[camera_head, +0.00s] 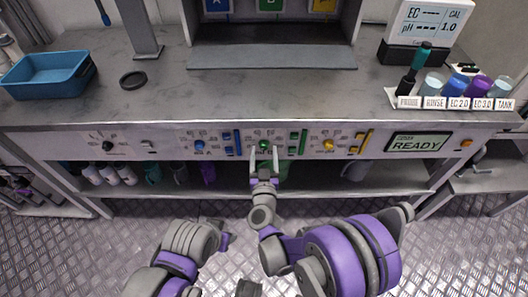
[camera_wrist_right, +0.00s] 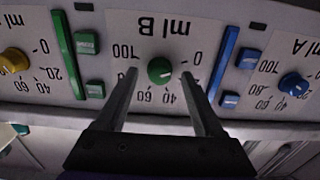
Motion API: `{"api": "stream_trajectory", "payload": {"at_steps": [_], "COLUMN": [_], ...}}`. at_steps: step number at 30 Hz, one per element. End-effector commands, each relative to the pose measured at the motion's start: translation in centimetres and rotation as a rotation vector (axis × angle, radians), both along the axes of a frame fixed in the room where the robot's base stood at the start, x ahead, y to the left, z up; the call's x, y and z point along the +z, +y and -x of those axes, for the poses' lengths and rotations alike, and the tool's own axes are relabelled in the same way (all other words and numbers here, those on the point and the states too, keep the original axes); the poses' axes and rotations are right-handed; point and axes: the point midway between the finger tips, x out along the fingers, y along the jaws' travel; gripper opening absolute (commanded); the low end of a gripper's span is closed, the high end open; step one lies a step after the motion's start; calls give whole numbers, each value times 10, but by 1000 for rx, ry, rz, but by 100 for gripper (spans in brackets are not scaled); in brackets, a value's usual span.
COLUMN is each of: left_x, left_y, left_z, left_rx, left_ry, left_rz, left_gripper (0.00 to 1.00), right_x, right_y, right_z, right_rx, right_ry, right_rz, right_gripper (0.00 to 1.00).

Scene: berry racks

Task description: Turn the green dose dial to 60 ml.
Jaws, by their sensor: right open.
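The green dose dial (camera_wrist_right: 159,70) is on the panel under the "ml B" label, seen upside down in the right wrist view. Its white mark points right in that view, toward the low end of the scale near 0. The 60 mark is below the dial. The dial also shows in the head view (camera_head: 264,145). My right gripper (camera_wrist_right: 159,76) is open, one finger on each side of the dial, with gaps between the fingers and the knob. It shows in the head view (camera_head: 266,160) in front of the panel. My left gripper cannot be made out.
The blue dial (camera_head: 199,146) and yellow dial (camera_head: 328,146) flank the green one, with coloured bars and buttons between. A READY display (camera_head: 418,144) is at right. On the bench are a blue tray (camera_head: 47,75), a black ring (camera_head: 133,79) and labelled cups (camera_head: 479,87).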

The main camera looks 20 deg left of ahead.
Motion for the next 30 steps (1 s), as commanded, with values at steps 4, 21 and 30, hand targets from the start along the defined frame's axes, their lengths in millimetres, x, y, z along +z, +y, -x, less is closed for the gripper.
{"api": "stream_trajectory", "payload": {"at_steps": [4,21,30], "left_x": [0,0,-1], "left_y": [0,0,0], "left_z": [0,0,0], "left_rx": [0,0,0], "left_ry": [0,0,0], "left_rz": [0,0,0], "left_gripper": [50,50,50], "right_x": [0,0,0], "right_y": [1,1,1], "right_z": [-5,-5,-5], "right_rx": [0,0,0], "right_ry": [0,0,3], "right_rz": [0,0,-11], "right_gripper": [69,4,0]}}
